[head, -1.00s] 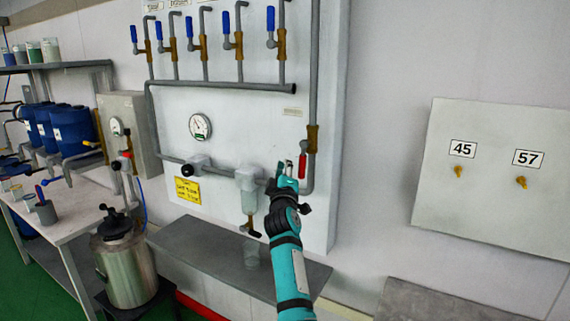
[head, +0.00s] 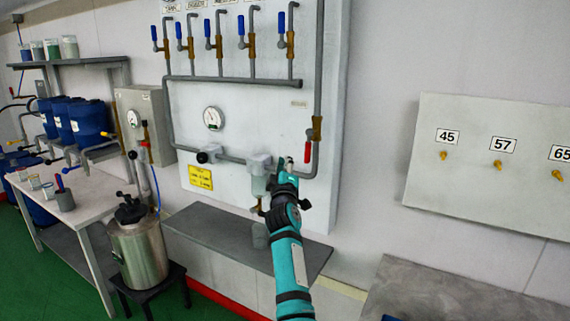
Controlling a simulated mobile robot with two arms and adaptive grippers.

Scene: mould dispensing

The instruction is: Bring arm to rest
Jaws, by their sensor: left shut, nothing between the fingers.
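My left gripper (head: 287,167) is shut and empty at the end of my teal and black arm. It is raised in front of the lower right part of the white valve panel (head: 240,115). It shows just left of the red-handled valve (head: 308,151) and right of the clear filter bowl (head: 259,184). Whether it touches the panel's pipework cannot be told. My right gripper is not in view.
A grey shelf (head: 295,258) juts out below the panel. A steel pressure pot (head: 139,254) stands on a dark stool at left, beside a white table (head: 93,190) with cups. A numbered hook board (head: 490,155) hangs at right. Green floor (head: 60,285) is open at lower left.

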